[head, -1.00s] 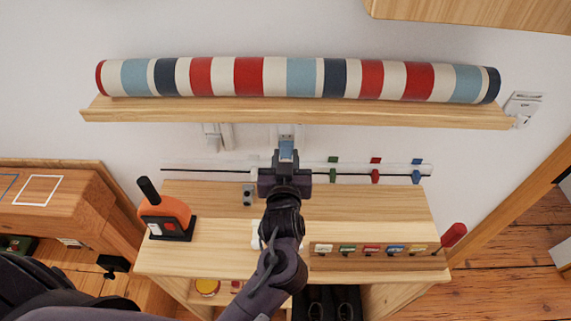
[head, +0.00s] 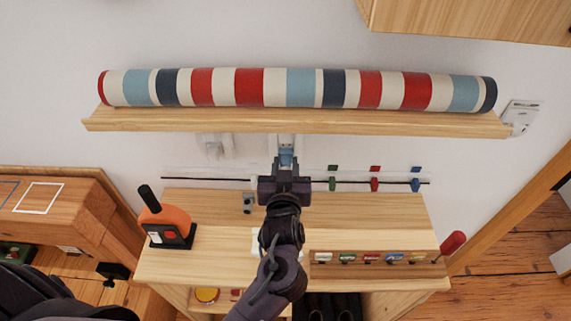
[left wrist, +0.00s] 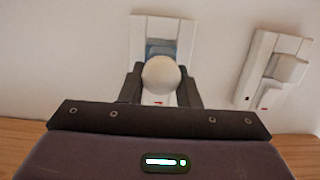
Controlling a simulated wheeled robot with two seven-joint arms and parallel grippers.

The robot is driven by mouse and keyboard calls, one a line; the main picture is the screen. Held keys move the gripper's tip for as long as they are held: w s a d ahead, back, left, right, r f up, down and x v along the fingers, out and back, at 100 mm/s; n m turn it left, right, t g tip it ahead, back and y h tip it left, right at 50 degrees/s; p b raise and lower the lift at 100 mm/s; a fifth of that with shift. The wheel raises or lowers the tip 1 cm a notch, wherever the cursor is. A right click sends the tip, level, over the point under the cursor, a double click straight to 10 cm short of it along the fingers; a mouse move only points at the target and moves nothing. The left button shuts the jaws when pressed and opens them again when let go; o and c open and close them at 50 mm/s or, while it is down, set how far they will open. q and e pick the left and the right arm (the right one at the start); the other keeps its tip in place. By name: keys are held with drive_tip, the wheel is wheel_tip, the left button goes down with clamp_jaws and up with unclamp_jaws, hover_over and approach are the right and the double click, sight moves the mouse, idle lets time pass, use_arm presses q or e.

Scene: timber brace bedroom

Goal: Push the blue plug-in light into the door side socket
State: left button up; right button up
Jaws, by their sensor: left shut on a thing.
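The blue plug-in light (head: 286,158) is between the fingers of my left gripper (head: 286,168), below the striped roll's shelf. In the left wrist view its white round dome (left wrist: 160,75) faces me, with the blue body (left wrist: 161,47) behind it. A white socket plate (left wrist: 163,24) is directly behind the light; it also shows in the head view (head: 286,140). I cannot tell whether the light touches the plate or is seated. A second white socket plate with a block on it (head: 215,147) is to the left.
A wooden shelf (head: 300,121) with a striped roll (head: 250,88) overhangs the sockets. Below are a rail with coloured clips (head: 374,180), a wooden bench top (head: 385,215), and an orange tool (head: 165,219). Another white wall fitting (head: 520,116) is near the wooden frame at right.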

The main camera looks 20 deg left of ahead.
idle(0.6)
use_arm(q)
drive_tip(key=shift+p, duration=0.55)
idle(0.4)
drive_tip(key=shift+w, duration=0.1)
idle(0.4)
drive_tip(key=shift+x, duration=1.25)
drive_tip(key=o, duration=1.1)
drive_tip(key=shift+r, duration=0.2)
drive_tip(key=shift+c, duration=0.2)
